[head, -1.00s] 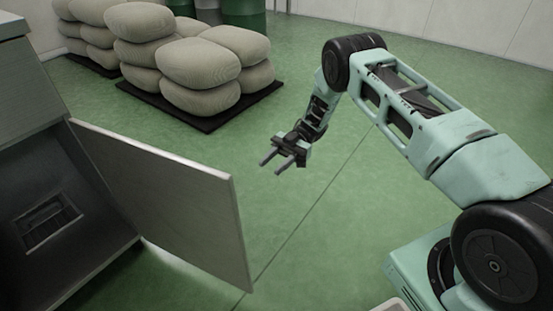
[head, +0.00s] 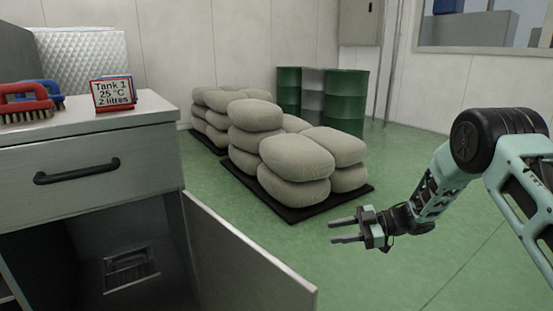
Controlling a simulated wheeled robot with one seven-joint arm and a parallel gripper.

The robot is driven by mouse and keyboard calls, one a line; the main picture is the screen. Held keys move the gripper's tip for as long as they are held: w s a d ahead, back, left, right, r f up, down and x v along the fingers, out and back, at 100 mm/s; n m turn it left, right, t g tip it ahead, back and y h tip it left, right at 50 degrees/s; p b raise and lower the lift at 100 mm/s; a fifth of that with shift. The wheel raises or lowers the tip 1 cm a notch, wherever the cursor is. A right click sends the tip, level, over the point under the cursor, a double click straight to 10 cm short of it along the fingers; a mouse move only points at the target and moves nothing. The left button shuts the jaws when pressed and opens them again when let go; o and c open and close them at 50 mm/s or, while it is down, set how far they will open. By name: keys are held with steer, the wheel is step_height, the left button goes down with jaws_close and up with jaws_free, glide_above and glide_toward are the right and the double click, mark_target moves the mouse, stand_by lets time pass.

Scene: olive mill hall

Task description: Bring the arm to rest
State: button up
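My arm shows at the right of the head view, bent at a black joint, with its forearm reaching down and to the left. My gripper (head: 344,231) is at the end of it, over the green floor and in front of the stacked sacks. Its two dark fingers point left and stand apart with nothing between them. It is clear of the open cabinet door (head: 240,262), which stands to its left.
The cabinet (head: 90,200) at left has a closed drawer. Brushes (head: 25,105) and a sign (head: 114,95) reading "Tank 1" stand on top. Sacks (head: 297,165) lie on black pallets (head: 350,195). Green drums (head: 345,98) stand behind. Floor at right is clear.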

steer(key=w+d+r+m+t+h, duration=0.5)
steer(key=r+m+t+h, duration=0.2)
steer(key=r+t, duration=0.1)
steer(key=s+d+r+m+g+h, duration=0.25)
steer(key=s+d+m+h, duration=0.6)
steer(key=s, duration=0.55)
steer(key=s+m+g, duration=0.4)
steer(key=s, duration=1.2)
steer(key=s+a+r+n+g, duration=0.1)
steer(key=s+a+n+g, duration=0.2)
steer(key=s+a+n, duration=0.85)
steer(key=s+a+r+m+p, duration=0.1)
steer(key=a+r+m+p, duration=0.1)
steer(key=r+p, duration=1.4)
steer(key=s+a+r+m+p, duration=0.2)
steer(key=a+r+p, duration=0.2)
steer(key=r+p, duration=1.2)
steer(key=shift+a+y, duration=0.2)
steer(key=shift+y, duration=0.25)
